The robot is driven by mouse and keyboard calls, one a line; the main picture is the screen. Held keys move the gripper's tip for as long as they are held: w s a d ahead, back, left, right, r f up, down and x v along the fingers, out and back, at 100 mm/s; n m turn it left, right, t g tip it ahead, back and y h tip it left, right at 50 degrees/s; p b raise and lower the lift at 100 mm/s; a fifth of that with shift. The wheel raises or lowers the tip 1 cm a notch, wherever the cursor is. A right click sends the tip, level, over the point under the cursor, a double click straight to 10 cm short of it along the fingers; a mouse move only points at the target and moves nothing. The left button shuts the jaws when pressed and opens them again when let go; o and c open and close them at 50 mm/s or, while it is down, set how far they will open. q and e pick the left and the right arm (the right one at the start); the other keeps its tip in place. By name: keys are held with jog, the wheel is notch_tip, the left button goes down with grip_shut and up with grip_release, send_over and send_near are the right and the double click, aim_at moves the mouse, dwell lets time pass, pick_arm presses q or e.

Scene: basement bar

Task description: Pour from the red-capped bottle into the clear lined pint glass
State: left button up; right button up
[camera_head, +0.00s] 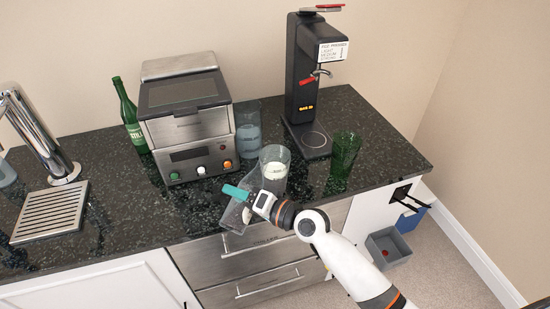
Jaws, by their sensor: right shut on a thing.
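My right gripper (240,194), with a teal finger showing, is shut on a clear see-through vessel (234,216) near the counter's front edge. The vessel is tilted and partly hidden by the gripper, with something whitish in its right part. I cannot make out a red cap on it or anywhere else. A clear glass (274,165) with pale contents stands upright on the counter just behind and right of the gripper. Another clear glass (248,130), bluish, stands behind it beside the machine. I cannot tell for sure which glass is lined. My left gripper is not in view.
A steel machine with knobs (187,120) and a green bottle (130,115) stand at the left. A black dispenser (305,75) and a green glass (342,160) stand at the right. A tap (45,140) and drain grate (50,213) are far left. Dark counter (125,215) is free at front left.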

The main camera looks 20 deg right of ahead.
aim_at(249, 177)
jog(key=f+n+b, duration=0.1)
jog(key=b, duration=0.2)
jog(key=w+d+f+n+b, duration=0.1)
jog(key=f+n+b, duration=0.1)
jog(key=b, duration=0.1)
jog(key=w+d+f+n+t+b, duration=0.1)
jog(key=n+b, duration=0.1)
jog(key=b, duration=0.1)
jog(key=shift+w+d+f, duration=0.1)
jog(key=shift+w+f, duration=0.15)
jog(key=shift+f, duration=0.15)
jog(key=n, duration=0.1)
jog(key=n+b, duration=0.1)
jog(key=r+n, duration=0.1)
jog(key=n, duration=0.1)
jog(key=shift+w+d+t, duration=0.25)
jog(key=shift+t, duration=0.15)
jog(key=n, duration=0.1)
jog(key=b, duration=0.1)
jog(key=n, duration=0.1)
jog(key=shift+w+d+n+b, duration=0.25)
jog(key=shift+n+b, duration=0.05)
jog(key=shift+b, duration=0.05)
jog(key=shift+r, duration=0.15)
notch_tip(249, 177, up, 6)
jog(key=p, duration=0.6)
jog(key=shift+r, duration=0.1)
jog(key=shift+f, duration=0.2)
